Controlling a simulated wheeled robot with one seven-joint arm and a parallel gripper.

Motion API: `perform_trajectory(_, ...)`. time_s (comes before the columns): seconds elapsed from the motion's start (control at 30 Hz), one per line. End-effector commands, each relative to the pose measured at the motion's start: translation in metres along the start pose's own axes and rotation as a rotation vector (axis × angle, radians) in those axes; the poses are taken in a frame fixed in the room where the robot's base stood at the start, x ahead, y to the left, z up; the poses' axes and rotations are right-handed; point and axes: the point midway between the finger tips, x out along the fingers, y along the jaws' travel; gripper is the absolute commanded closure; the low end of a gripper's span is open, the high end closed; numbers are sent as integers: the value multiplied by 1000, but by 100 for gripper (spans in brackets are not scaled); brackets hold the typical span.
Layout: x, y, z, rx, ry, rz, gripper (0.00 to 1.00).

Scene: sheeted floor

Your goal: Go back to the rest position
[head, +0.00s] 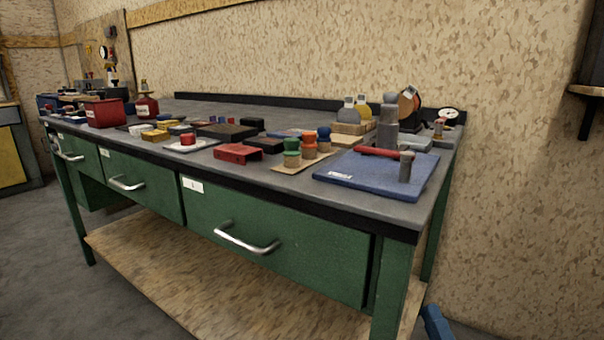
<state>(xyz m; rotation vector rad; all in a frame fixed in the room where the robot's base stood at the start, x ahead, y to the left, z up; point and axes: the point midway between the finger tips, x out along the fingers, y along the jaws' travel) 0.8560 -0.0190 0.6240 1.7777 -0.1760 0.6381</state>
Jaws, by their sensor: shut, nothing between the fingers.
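My gripper does not show in the head view, and neither its jaws nor anything near them can be seen. The task names no other object. In front of me stands a green workbench (285,247) with a grey top, seen at an angle, with its right end nearest.
On the bench are a blue board (340,178) bearing a red bar, a red block (237,153), small green, orange and blue pieces, and red boxes (104,113) at the far left. A speckled wall (520,190) stands behind. Floor (45,260) is clear at left.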

Motion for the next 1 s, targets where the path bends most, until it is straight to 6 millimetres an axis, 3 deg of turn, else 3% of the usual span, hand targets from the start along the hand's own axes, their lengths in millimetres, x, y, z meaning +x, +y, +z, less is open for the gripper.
perform_trajectory(0.03,-20,-3,-15,66,-30,-11,100)
perform_trajectory(0.23,-90,2,-57,315,-159,-50,100)
perform_trajectory(0.47,-170,25,-96,577,-309,-105,100)
perform_trajectory(0.8,-274,89,-137,913,-535,-201,100)
perform_trajectory(1.0,-316,137,-151,1074,-663,-260,100)
